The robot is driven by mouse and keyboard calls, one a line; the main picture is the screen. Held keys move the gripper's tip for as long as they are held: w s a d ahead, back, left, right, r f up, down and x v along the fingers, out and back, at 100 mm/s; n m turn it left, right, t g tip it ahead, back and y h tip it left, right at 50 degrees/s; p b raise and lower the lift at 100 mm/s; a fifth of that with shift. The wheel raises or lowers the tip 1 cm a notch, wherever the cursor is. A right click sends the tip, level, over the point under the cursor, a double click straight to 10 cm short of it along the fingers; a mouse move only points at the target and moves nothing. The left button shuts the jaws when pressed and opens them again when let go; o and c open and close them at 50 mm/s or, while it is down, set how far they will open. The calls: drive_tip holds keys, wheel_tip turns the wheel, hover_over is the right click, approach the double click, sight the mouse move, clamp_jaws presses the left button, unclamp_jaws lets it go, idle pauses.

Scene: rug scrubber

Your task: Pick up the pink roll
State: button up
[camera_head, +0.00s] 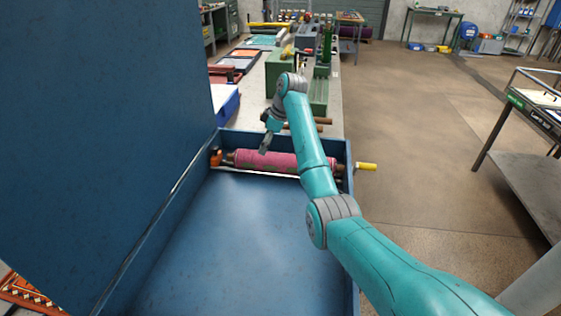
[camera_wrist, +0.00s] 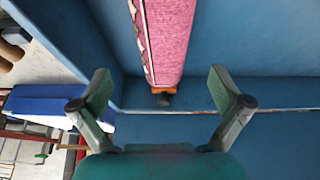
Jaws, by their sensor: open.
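The pink roll (camera_head: 268,161) lies across the far end of a blue open box, between an orange end piece (camera_head: 216,156) at the left and the box's right wall. In the wrist view the pink roll (camera_wrist: 166,38) runs from the top edge down to a dark end, with a patterned strip along its left side. My gripper (camera_head: 265,143) is above the roll in the head view. In the wrist view my gripper (camera_wrist: 160,84) is open, its two fingers apart on either side of the roll's end. Nothing is between the fingertips that I can see being held.
The blue box (camera_head: 245,245) has a bare floor in front of the roll and a tall blue panel (camera_head: 105,100) at its left. A yellow handle (camera_head: 366,167) sticks out at the right. A workbench with green machinery (camera_head: 318,95) stands behind.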

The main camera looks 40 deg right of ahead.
sight(257, 157)
drive_tip(key=shift+x, duration=4)
drive_tip(key=shift+s+a, duration=0.1)
drive_tip(key=shift+a, duration=0.05)
drive_tip(key=c, duration=1.6)
drive_tip(key=shift+r, duration=0.1)
drive_tip(key=c, duration=0.3)
drive_tip(key=shift+r, duration=0.1)
